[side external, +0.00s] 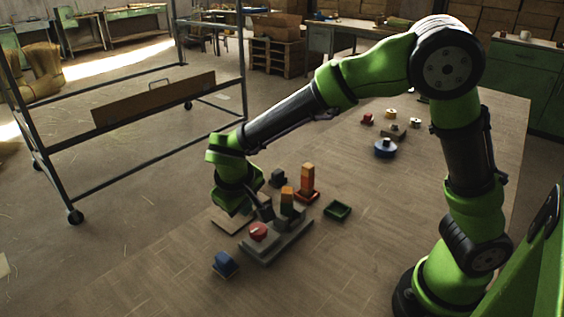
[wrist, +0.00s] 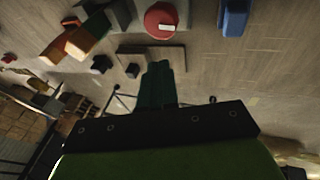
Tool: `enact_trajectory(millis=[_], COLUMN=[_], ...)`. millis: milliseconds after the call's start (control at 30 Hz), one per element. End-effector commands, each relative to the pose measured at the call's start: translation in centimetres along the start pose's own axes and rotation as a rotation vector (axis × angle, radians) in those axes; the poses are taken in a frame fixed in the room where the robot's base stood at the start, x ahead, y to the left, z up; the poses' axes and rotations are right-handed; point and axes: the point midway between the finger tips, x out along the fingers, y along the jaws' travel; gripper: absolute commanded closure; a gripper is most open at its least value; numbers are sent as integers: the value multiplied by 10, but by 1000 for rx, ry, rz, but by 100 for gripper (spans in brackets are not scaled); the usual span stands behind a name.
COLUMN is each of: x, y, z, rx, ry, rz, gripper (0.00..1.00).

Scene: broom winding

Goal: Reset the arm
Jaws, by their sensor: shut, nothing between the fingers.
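My gripper (side external: 265,211) is low over the table at the end of my arm, beside a grey block base (side external: 276,243) with a red round piece (side external: 258,231) on it. In the wrist view my gripper (wrist: 162,66) shows its fingers together with nothing between them. The red round piece, with a pale label, also shows in the wrist view (wrist: 162,19), just beyond the fingertips and apart from them. An orange and dark green stack (side external: 287,199) stands on the same base. Whether the fingers touch anything is hard to tell in the side view.
A blue block (side external: 226,264), a green tray (side external: 337,210), an orange stack (side external: 307,182) and a dark block (side external: 278,178) stand close around. A blue round piece (side external: 385,148) and small parts sit farther back. A metal rack (side external: 155,100) stands left of the table.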

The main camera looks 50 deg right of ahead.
Motion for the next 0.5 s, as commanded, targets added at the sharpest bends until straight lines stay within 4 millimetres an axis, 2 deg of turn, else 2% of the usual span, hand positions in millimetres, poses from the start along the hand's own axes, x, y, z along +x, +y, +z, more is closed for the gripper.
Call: enact_trajectory(millis=[267,500], x=[-52,-98], y=[46,85], z=[60,108], rx=[106,257], ry=[-50,64], rz=[-313,-517], gripper=[100,100])
